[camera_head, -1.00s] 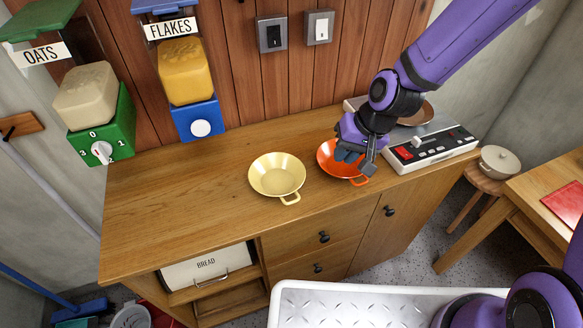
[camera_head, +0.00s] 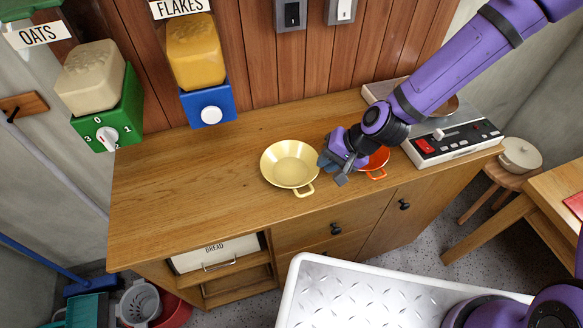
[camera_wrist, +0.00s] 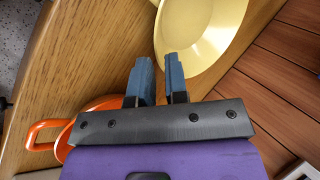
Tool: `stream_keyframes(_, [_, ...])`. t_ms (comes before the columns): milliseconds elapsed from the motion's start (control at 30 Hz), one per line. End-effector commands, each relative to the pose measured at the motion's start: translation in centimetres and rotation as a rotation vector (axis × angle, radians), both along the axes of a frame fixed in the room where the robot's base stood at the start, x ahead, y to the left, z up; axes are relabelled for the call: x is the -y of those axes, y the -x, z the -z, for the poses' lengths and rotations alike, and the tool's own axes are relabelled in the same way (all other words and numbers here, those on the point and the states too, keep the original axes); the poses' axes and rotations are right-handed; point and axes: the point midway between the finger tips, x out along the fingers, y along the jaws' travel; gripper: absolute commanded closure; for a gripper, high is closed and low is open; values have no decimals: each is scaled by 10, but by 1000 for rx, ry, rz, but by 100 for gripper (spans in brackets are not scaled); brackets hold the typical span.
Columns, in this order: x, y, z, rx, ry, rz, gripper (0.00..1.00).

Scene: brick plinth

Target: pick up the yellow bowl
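The yellow bowl (camera_head: 290,163) stands upright on the wooden counter, its small handle toward the front edge. It also shows at the top of the wrist view (camera_wrist: 203,32), partly cut off by the frame. My gripper (camera_head: 331,168) is just right of the bowl, in front of the orange pan. In the wrist view my gripper (camera_wrist: 157,72) has its two blue-grey fingers apart with nothing between them. The right finger is close to the bowl's rim; I cannot tell whether it touches.
An orange pan (camera_head: 376,173) sits right of the bowl, partly hidden by my gripper. A white scale-like appliance (camera_head: 455,147) stands further right. The counter (camera_head: 190,180) left of the bowl is clear. Dispensers (camera_head: 206,105) hang on the wall behind.

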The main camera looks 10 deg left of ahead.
Motion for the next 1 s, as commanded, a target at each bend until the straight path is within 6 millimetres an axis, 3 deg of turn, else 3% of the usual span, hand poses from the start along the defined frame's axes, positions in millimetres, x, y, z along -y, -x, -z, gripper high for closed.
stream_keyframes(467, [-29,3,42,-2,1,0,86])
stream_keyframes(767, [-32,2,45,1,1,1,86])
stream_keyframes(867, [-31,2,45,0,1,0,100])
stream_keyframes(1000, [-31,2,45,0,1,0,100])
